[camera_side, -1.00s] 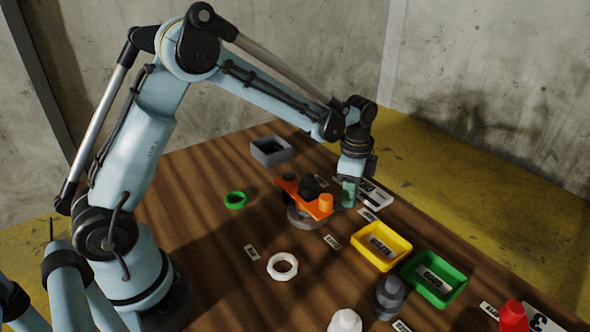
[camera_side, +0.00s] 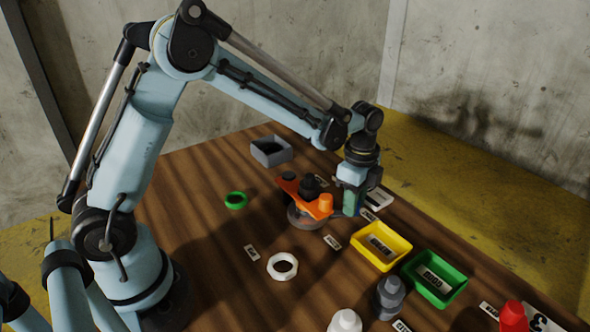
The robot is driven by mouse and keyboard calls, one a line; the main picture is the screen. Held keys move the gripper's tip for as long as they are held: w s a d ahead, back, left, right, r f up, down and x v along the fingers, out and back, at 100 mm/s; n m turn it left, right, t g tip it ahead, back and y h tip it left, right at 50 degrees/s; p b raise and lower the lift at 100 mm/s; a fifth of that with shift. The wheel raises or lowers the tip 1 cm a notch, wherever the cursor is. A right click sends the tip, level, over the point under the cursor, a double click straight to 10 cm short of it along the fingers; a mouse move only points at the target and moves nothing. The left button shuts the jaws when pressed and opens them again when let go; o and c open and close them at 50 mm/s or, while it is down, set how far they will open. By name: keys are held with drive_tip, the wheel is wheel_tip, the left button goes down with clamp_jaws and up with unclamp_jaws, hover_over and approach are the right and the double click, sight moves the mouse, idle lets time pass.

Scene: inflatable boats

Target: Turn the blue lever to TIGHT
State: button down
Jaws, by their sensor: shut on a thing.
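An orange valve-like piece (camera_side: 319,208) with black knobs sits on a round grey base (camera_side: 303,219) near the middle of the table. My gripper (camera_side: 352,208) points down just right of the orange piece. It is shut on the blue lever, of which only a small dark-blue part (camera_side: 364,211) shows by the fingertips. The rest of the lever is hidden by the fingers and the orange piece. Small white labels lie around the base, one in front (camera_side: 332,241) and one behind to the right (camera_side: 370,215); their words are too small to read.
A yellow tray (camera_side: 359,257) and a green tray (camera_side: 409,276) stand to the front right. A grey box (camera_side: 286,156) is behind. A green ring (camera_side: 236,200) and a white ring (camera_side: 283,266) lie left and in front. Grey, white and red pieces stand at the front.

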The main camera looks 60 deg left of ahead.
drive_tip(key=shift+d, duration=0.15)
drive_tip(key=c, duration=0.8)
unclamp_jaws()
drive_tip(key=shift+c, duration=0.2)
drive_tip(key=shift+r, duration=0.15)
wheel_tip(320, 180, up, 12)
drive_tip(key=shift+s, duration=0.1)
wheel_tip(320, 180, up, 2)
drive_tip(key=n+t, duration=0.3)
drive_tip(key=n, duration=0.3)
hover_over(323, 217)
drive_tip(key=s+a+f+n+t, duration=0.1)
drive_tip(key=s+f+n+t, duration=0.2)
drive_tip(key=s+n, duration=0.5)
drive_tip(key=shift+a+n+t, duration=0.4)
drive_tip(key=shift+t, duration=0.2)
